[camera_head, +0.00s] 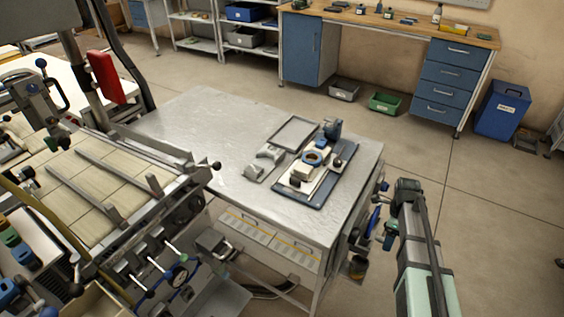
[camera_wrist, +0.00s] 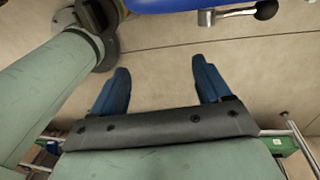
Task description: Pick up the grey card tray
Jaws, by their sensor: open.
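A shallow grey rectangular tray (camera_head: 293,134), which looks like the card tray, lies flat on the metal-topped table (camera_head: 205,125). It sits behind a grey curved holder (camera_head: 265,160) and left of a white and blue device (camera_head: 312,160). In the wrist view my gripper (camera_wrist: 159,65) is open, with two blue fingers spread apart and nothing between them. Bare floor shows beyond the fingers; the tray is not in that view. In the head view my pale green arm is at the lower right, beyond the table's right edge, away from the tray.
A machine with a tiled bed (camera_head: 95,175) stands against the table's left side. A grey bin (camera_head: 343,90) and a green bin (camera_head: 385,103) are on the floor by the back workbench (camera_head: 400,28). A blue bin (camera_head: 503,112) stands right.

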